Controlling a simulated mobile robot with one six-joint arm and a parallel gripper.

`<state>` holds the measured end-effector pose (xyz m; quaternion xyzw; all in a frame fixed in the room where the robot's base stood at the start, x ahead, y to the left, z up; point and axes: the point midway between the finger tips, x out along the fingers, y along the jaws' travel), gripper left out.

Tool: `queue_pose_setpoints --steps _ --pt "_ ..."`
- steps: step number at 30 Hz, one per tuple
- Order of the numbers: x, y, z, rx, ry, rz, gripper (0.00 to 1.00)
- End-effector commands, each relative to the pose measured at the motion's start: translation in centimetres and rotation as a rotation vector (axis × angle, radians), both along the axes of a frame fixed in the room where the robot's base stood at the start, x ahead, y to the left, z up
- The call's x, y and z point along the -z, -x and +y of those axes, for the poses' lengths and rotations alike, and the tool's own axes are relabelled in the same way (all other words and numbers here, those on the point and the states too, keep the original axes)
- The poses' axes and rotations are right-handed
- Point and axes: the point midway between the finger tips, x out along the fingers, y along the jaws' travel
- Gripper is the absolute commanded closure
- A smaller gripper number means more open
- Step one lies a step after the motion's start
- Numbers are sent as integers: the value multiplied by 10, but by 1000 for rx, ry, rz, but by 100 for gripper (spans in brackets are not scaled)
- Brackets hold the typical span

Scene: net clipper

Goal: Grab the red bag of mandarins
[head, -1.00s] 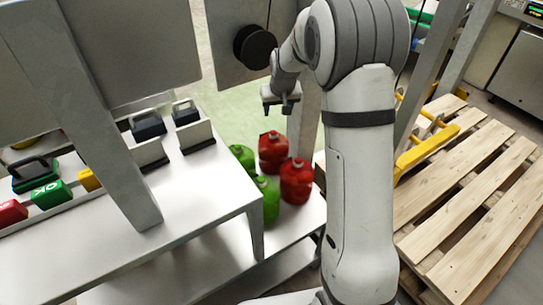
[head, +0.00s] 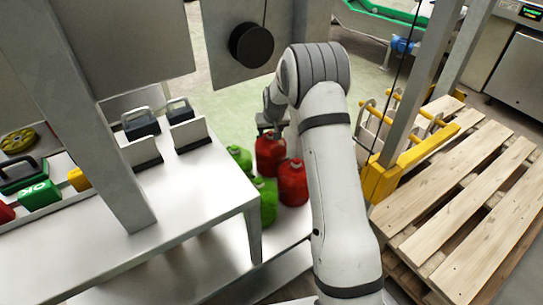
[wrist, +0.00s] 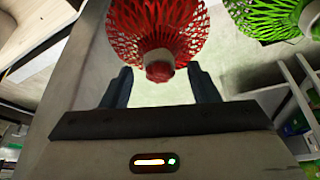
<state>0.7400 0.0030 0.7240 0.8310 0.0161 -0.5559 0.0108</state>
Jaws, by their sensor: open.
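Two red mesh bags stand on the white lower shelf, a farther one (head: 269,158) and a nearer one (head: 292,184). My gripper (head: 272,128) is at the top of the farther red bag in the head view. In the wrist view, a red net bag (wrist: 150,22) with a pale, round neck end (wrist: 159,67) lies just ahead of my open fingers (wrist: 162,82). The neck end shows between the two fingertips, with gaps on both sides. I cannot tell its exact depth between them. The mandarins inside are not distinct.
Green bags (head: 265,202) stand left of the red ones, and one green net (wrist: 268,15) shows in the wrist view. A metal table (head: 190,190) is at left. A black disc (head: 252,45) on a panel is behind. A wooden pallet (head: 450,195) lies at right.

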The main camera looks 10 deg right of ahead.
Motion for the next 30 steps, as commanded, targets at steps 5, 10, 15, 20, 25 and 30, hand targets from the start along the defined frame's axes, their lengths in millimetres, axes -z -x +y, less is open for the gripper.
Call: queue_pose_setpoints --steps 5,10,15,20,25,30 --pt "0 0 0 0 0 -1 46" --pt "0 0 1 -1 0 -1 57" --pt "0 0 1 -1 0 0 71" --pt "0 0 1 -1 0 -1 84" --pt "0 0 1 -1 -1 -1 98" --pt "0 0 1 -2 0 0 100"
